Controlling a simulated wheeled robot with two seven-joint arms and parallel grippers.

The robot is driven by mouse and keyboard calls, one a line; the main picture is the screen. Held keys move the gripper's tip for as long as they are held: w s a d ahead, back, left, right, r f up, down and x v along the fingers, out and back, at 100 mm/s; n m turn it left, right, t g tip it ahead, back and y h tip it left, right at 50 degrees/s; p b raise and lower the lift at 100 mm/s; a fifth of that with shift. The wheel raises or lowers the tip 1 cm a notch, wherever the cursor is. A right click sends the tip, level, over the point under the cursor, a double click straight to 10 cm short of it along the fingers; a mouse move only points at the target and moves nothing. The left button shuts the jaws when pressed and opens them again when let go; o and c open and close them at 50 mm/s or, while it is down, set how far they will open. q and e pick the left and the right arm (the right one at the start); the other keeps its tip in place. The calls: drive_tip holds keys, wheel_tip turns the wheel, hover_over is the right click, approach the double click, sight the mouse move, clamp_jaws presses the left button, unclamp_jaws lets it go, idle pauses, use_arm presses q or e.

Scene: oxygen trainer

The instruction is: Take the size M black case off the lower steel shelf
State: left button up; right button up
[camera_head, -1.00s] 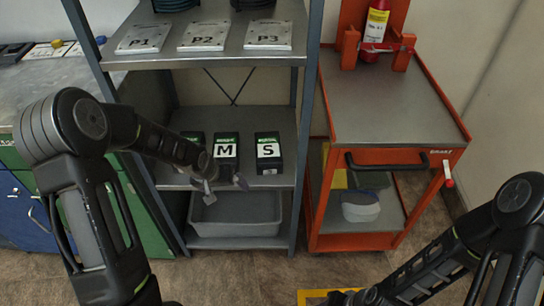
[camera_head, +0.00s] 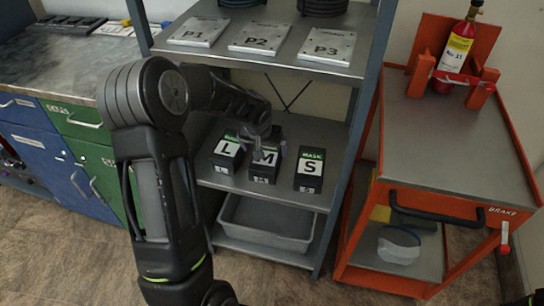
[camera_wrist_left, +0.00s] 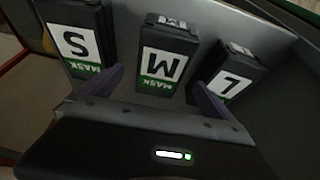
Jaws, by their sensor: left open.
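The size M black case (camera_head: 264,165) stands on the lower steel shelf (camera_head: 290,194), between the L case (camera_head: 226,152) and the S case (camera_head: 309,170). Each has a white letter label and a green MASK strip. My left gripper (camera_head: 262,148) is open at the M case, and its arm hides part of that case's top. In the left wrist view the M case (camera_wrist_left: 167,62) appears upside down between the two fingers (camera_wrist_left: 155,90), with the S case (camera_wrist_left: 76,42) to the left and the L case (camera_wrist_left: 229,80) to the right. Contact cannot be told.
Plates P1, P2 and P3 (camera_head: 327,47) lie on the shelf above. A grey bin (camera_head: 268,222) sits below the cases. An orange trolley (camera_head: 440,150) with a gas cylinder (camera_head: 459,45) stands right; a blue and green cabinet (camera_head: 70,165) stands left.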

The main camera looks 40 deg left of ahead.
sight(266, 155)
use_arm(q)
drive_tip(key=shift+s+r, duration=0.1)
drive_tip(key=shift+s, duration=0.1)
drive_tip(key=shift+x, duration=1.35)
drive_tip(key=shift+w, duration=0.1)
drive_tip(key=x, duration=0.5)
drive_tip(key=shift+a, duration=0.1)
drive_tip(key=shift+c, duration=0.2)
drive_tip(key=shift+w, duration=0.1)
drive_tip(key=c, duration=1.9)
drive_tip(key=shift+r, duration=0.1)
